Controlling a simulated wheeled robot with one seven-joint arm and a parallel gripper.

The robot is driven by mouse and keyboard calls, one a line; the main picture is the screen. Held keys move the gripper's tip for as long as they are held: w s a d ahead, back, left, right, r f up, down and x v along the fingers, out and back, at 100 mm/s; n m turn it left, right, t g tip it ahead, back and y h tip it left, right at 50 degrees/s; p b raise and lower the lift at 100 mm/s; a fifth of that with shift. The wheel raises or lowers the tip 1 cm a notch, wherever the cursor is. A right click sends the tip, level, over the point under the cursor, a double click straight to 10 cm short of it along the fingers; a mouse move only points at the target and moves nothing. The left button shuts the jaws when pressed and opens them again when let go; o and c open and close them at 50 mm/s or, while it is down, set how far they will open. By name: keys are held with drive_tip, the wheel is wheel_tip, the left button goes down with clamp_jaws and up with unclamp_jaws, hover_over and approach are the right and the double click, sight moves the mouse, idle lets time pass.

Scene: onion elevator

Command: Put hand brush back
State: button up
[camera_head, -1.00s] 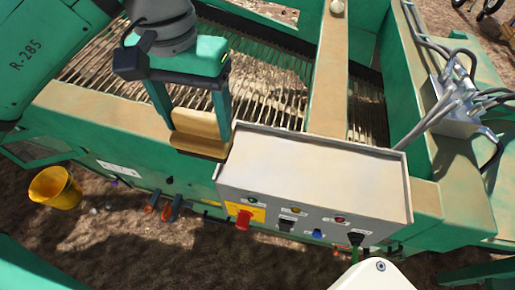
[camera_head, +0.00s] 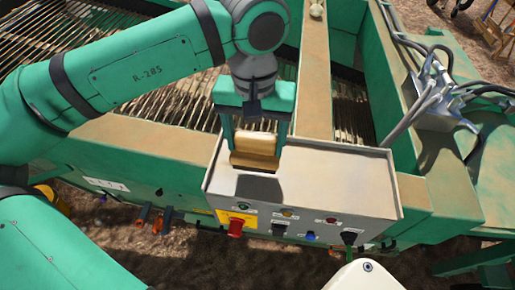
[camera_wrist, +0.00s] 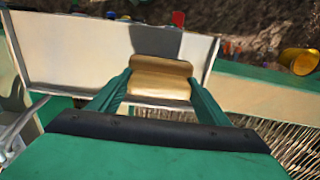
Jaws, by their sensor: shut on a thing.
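The hand brush (camera_head: 256,146) has a tan wooden body with a dark underside. My gripper (camera_head: 256,135) is shut on it, with one green finger on each side. In the head view the brush is in front of the grey control box (camera_head: 345,180), over the left part of its top. A dark shadow lies on the box top just below it, so the brush seems to be held above the surface. In the wrist view the brush (camera_wrist: 160,78) sits between the fingertips, with the pale box top (camera_wrist: 75,50) behind it.
The box front carries a red emergency button (camera_head: 236,228) and several switches. Grey cables (camera_head: 430,85) rise at the right. An onion-like round thing (camera_head: 317,10) sits on the beam at the top. A yellow bucket (camera_wrist: 299,62) stands on the ground. The right part of the box top is bare.

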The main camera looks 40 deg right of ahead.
sight(257, 150)
drive_tip(key=shift+d+f, duration=0.15)
drive_tip(key=shift+f, duration=0.8)
drive_tip(key=shift+d+f, duration=0.1)
drive_tip(key=shift+f, duration=0.85)
drive_tip(key=o, duration=1.4)
drive_tip(key=shift+r, duration=0.1)
wheel_tip(257, 150, up, 12)
drive_tip(key=shift+s+f, duration=0.1)
